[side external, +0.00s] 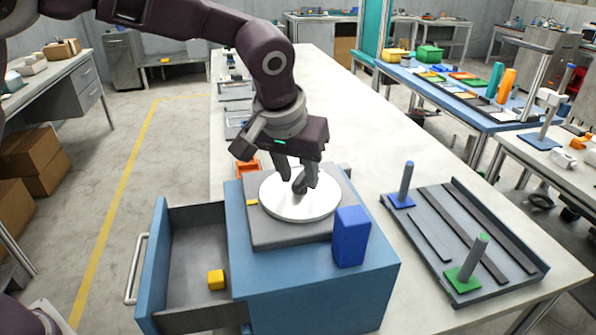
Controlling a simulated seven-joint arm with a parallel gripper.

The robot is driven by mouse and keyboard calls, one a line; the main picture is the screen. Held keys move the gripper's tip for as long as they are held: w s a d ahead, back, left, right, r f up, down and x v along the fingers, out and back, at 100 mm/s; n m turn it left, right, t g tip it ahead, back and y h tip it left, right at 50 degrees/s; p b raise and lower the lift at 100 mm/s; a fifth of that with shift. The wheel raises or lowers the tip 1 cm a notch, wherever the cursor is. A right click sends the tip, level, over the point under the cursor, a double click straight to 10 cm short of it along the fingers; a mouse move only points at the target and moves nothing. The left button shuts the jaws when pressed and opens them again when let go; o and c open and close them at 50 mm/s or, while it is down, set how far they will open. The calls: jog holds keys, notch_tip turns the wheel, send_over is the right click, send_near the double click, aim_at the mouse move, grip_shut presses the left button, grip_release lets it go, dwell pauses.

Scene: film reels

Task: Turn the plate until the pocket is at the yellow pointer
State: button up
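A white round plate (285,208) lies flat on a grey square base on top of a blue cabinet. A small yellow mark, seemingly the yellow pointer (252,202), sits on the base at the plate's left edge. My gripper (298,184) points down over the back right part of the plate. Its dark fingers are at or just above the plate's surface, with a dark shape between them. I cannot tell whether that shape is a knob, the pocket or part of a finger, nor whether the fingers grip it. No pocket shows clearly on the bare part of the plate.
A blue block (351,237) stands on the cabinet's front right corner. The cabinet's drawer (190,262) is open to the left, with a yellow cube (216,279) inside. A grey tray (462,240) with blue and green posts lies to the right. An orange bin (247,168) is behind.

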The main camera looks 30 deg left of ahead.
grip_shut()
dwell(1.4)
